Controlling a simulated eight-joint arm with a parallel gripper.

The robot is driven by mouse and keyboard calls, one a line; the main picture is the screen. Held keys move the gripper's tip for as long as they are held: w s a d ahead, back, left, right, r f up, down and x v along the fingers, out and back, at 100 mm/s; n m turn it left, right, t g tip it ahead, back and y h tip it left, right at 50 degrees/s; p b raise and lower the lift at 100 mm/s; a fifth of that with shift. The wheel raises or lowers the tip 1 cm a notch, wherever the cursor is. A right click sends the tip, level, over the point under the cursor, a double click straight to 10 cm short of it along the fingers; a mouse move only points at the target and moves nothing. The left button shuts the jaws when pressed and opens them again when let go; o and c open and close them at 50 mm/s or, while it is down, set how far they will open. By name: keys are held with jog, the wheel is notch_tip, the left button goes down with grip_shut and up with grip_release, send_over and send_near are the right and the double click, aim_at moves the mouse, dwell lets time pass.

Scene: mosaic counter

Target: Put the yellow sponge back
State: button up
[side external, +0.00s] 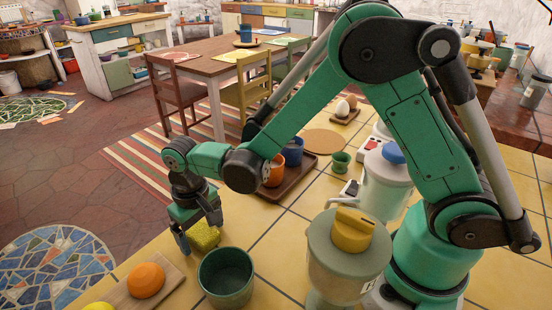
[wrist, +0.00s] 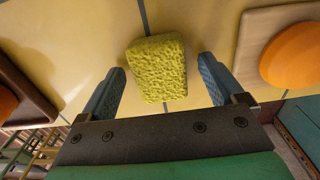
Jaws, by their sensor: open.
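In the wrist view the sponge (wrist: 158,69) sits between and slightly beyond my two open fingers, with a gap on both sides. My gripper (side external: 198,232) points down over the counter and is open, holding nothing; its fingertips also show in the wrist view (wrist: 161,69). I cannot tell the exact height of the fingertips above the counter.
A dark green pot (side external: 226,278) stands close in front of the sponge. A wooden board (side external: 122,292) with an orange fruit (side external: 146,280) lies at the front left. A brown tray (side external: 262,196) with cups is behind. A lidded jar (side external: 345,262) stands to the right.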

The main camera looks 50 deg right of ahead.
aim_at(201, 232)
notch_tip(201, 232, up, 11)
jog(key=s+d+r+t, duration=0.2)
jog(key=s+d+t, duration=0.5)
jog(key=d, duration=0.4)
jog(key=shift+s+r, duration=0.15)
jog(key=shift+r, duration=0.05)
dwell(1.1)
